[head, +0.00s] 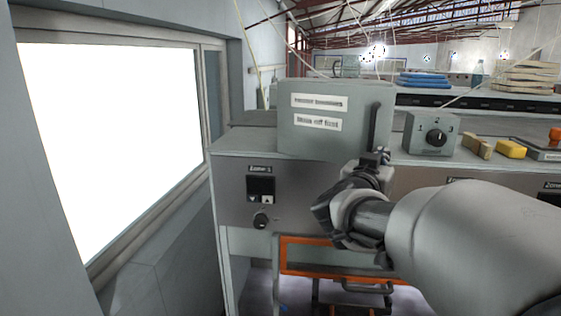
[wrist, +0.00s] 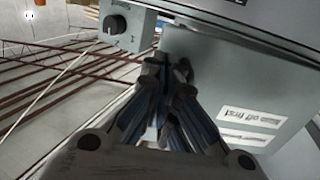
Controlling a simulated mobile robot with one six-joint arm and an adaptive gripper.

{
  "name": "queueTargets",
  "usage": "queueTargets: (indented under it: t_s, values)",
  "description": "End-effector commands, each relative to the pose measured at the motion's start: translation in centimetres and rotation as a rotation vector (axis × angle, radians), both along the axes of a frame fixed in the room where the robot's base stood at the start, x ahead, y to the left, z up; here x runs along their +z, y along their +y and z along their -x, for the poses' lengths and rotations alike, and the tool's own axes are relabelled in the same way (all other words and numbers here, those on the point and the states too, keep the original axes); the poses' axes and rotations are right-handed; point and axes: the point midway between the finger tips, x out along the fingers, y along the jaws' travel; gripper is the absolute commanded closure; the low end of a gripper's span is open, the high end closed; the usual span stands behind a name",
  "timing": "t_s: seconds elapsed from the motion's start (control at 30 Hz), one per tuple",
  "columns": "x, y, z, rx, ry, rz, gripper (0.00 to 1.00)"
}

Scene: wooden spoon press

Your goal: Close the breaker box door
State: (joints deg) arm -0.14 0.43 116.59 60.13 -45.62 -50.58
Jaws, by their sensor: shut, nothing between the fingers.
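The grey breaker box door (head: 312,142) carries two white labels and faces me in the head view, with a dark upright handle (head: 374,127) near its right edge. It looks shut or nearly shut; I cannot tell if a gap is left. In the wrist view, the labelled door (wrist: 213,88) is to the right of the fingers. My gripper (head: 380,155) is at the door's lower right, just below the handle. The wrist view shows its fingers (wrist: 167,68) together and empty, close to the door. I cannot tell if they touch it.
A grey box with a rotary knob (head: 436,137) stands right of the breaker box, with yellow blocks (head: 511,149) beyond it. A control panel with a small display (head: 261,186) is below the door. A bright window (head: 110,140) is at left.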

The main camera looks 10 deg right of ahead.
Motion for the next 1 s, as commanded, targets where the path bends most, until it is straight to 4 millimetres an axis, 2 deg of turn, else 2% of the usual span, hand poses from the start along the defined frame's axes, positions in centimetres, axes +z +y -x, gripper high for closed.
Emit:
queueTargets:
  t_s: [0.17, 0.67, 0.83, 1.0]
  values:
    - [0.0, -0.9, -1.1, 0.000, 0.000, 0.000, 1.00]
    - [-0.1, -1.5, -1.8, 0.021, -0.008, 0.000, 1.00]
    - [-0.5, -3.7, -4.0, 0.107, -0.008, 0.001, 1.00]
    - [0.1, -6.1, -8.1, 0.138, 0.004, 0.000, 1.00]
